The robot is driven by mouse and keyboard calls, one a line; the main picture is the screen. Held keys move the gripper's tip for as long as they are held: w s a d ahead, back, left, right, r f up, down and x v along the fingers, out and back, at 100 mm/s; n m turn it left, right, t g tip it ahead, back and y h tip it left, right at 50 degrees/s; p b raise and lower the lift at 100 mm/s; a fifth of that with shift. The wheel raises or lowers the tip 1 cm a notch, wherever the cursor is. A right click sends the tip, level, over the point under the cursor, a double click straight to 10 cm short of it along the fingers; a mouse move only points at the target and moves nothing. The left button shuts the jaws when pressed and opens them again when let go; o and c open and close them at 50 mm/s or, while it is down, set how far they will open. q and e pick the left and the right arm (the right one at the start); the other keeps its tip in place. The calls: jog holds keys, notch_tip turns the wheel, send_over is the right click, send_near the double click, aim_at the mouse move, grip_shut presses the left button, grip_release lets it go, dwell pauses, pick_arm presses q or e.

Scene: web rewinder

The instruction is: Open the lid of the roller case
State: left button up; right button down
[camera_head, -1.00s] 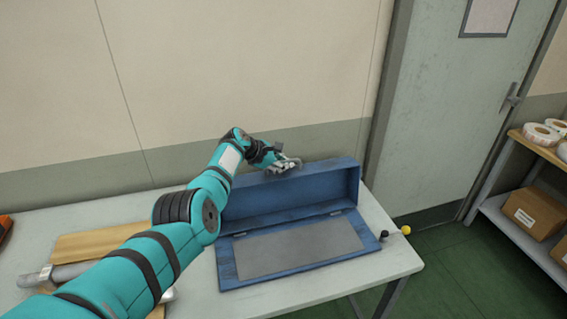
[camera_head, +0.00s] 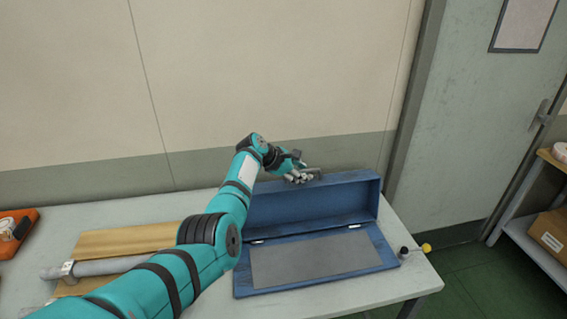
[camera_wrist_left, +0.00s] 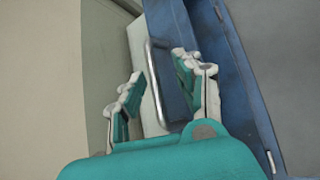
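The blue roller case stands on the table with its lid (camera_head: 345,198) raised on hinges along the back of the base (camera_head: 243,280). A grey panel (camera_head: 315,258) fills the middle of the base. My left gripper (camera_head: 301,175) is at the top edge of the raised lid, left of its middle. In the left wrist view, its fingers (camera_wrist_left: 163,88) are spread, with a metal handle (camera_wrist_left: 153,75) on the lid showing between them. I cannot tell whether they touch the handle. My right gripper is not in view.
A grey roller (camera_head: 95,267) lies on a wooden board (camera_head: 120,240) to the left, partly behind my left arm. An orange item (camera_head: 18,232) is at the far left. A yellow-knobbed crank (camera_head: 425,248) is at the case's right. The wall stands close behind the table (camera_head: 190,207).

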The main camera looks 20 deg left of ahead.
pick_arm(q)
jog(key=v, duration=1)
jog(key=shift+s+r, duration=0.1)
